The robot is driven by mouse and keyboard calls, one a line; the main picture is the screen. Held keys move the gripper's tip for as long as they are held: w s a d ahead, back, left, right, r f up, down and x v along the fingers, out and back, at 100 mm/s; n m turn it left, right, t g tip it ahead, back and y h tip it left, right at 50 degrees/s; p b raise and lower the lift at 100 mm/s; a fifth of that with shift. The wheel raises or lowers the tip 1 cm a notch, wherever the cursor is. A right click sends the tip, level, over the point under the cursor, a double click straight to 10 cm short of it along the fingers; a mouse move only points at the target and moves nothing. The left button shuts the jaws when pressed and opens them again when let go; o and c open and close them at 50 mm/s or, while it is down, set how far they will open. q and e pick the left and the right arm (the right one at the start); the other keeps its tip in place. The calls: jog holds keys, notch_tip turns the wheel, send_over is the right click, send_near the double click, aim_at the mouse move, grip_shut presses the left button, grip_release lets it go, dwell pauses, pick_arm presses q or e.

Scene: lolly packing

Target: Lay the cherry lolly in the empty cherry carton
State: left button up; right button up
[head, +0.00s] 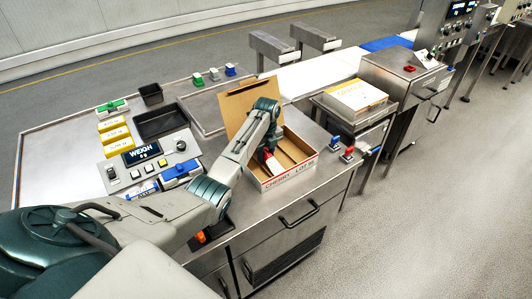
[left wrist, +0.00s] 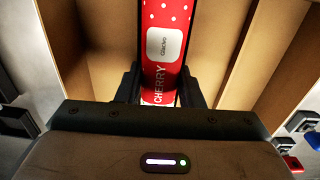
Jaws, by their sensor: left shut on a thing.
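The cherry lolly, in a red wrapper with white dots (left wrist: 165,75), is between the two fingers of my left gripper (left wrist: 160,92). Whether the lolly touches the carton floor cannot be told. My right gripper is not in view.
A weighing panel (head: 140,152) with buttons and several yellow blocks lies left of the carton. A black tray (head: 160,122) sits behind the panel. Small red and blue knobs (head: 347,154) are right of the carton.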

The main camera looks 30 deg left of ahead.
pick_arm(q)
jog(key=shift+f, duration=0.15)
jog(key=shift+f, duration=0.15)
jog(key=shift+s+f, duration=0.1)
jog(key=shift+f, duration=0.05)
jog(key=o, duration=1.1)
jog(key=shift+s+f, duration=0.1)
jog(key=shift+s, duration=0.1)
jog(key=shift+d, duration=0.1)
